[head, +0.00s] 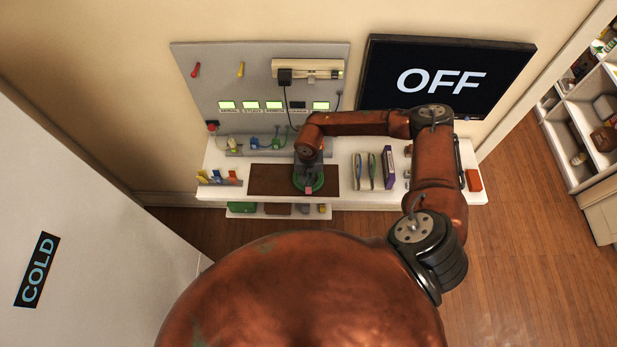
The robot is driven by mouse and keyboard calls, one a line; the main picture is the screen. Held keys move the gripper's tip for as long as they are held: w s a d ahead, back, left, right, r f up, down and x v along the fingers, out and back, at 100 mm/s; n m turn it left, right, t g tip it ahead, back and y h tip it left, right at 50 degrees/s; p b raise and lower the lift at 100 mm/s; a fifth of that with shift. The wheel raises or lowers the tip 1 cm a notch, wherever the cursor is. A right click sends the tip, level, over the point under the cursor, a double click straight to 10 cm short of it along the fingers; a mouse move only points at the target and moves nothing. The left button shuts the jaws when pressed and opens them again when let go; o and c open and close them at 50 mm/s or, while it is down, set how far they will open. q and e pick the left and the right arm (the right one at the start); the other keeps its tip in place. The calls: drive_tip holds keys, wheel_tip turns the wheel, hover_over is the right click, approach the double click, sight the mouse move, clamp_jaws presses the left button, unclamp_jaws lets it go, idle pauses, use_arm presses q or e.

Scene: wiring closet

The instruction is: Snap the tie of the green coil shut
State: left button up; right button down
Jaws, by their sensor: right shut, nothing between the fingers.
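The green coil (318,184) lies on the brown mat (265,180) on the white bench. A small pinkish piece (309,190), perhaps its tie, shows at the coil's near side; whether it is open or shut is too small to tell. My right gripper (308,181) points down over the coil, shut and empty, and hides part of it. I cannot tell whether the fingertips touch the coil or the tie. My left gripper is not in view.
Coloured clips (217,178) sit at the left. A grey panel (215,80) and a screen reading OFF (400,105) are behind. The mat's left half is clear.

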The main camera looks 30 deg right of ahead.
wheel_tip(320, 180, up, 6)
drive_tip(key=p, duration=0.2)
drive_tip(key=shift+s+a+p, duration=0.15)
drive_tip(key=shift+s+p, duration=0.1)
drive_tip(key=shift+p, duration=0.05)
wheel_tip(320, 180, up, 12)
idle(0.6)
idle(0.4)
